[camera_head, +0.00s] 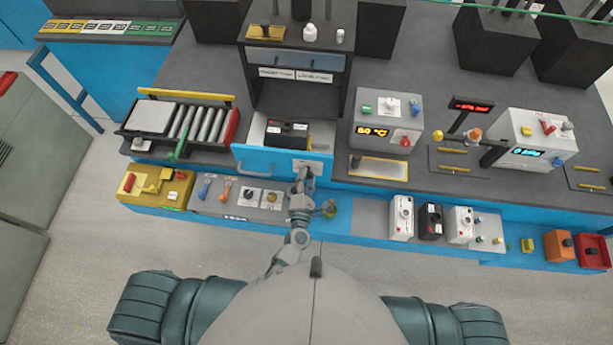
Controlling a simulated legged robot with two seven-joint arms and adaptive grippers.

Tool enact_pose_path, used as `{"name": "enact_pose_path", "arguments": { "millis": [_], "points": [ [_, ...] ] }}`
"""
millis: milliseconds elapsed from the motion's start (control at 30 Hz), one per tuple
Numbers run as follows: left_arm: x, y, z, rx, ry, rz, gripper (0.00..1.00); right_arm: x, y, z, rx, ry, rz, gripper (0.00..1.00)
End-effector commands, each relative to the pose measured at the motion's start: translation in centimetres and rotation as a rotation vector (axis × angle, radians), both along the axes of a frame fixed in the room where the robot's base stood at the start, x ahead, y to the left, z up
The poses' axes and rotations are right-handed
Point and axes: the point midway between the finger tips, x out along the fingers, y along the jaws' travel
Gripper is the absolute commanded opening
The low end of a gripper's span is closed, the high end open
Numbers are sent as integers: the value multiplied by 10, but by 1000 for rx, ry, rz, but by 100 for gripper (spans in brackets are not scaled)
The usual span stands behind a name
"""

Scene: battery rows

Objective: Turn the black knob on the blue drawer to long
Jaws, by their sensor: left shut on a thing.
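The blue drawer (262,161) is pulled out below the dark shelf unit, with a black box-shaped item (287,132) inside. A pale plate (313,165) is on the right part of its front. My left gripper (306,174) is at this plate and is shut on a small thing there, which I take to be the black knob. The gripper covers the knob, so its pointer direction and the plate's markings cannot be read.
Below the drawer, a grey panel has a black dial (252,194) and a yellow dial (272,197), close to my left forearm. A roller conveyor (203,123) stands left of the drawer.

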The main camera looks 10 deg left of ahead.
Motion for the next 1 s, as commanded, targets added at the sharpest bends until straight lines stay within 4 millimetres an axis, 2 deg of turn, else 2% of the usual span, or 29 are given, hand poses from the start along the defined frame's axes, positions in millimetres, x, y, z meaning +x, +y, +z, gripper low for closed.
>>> {"name": "enact_pose_path", "arguments": {
  "millis": [467,500,567,867,1000],
  "points": [
    [-1,-2,-2,11,5,-5,10,0,0,0,0,0,0,40],
    [-1,-2,-2,10,5,-5,55,0,0,0,0,0,0,40],
    [-1,-2,-2,10,5,-4,68,0,0,0,0,0,0,40],
    [-1,-1,-1,10,2,-2,68,0,-2,1,-2,0,1,40],
    [-13,0,-2,12,4,-2,68,0,-1,1,-1,0,1,40]
  ]
}}
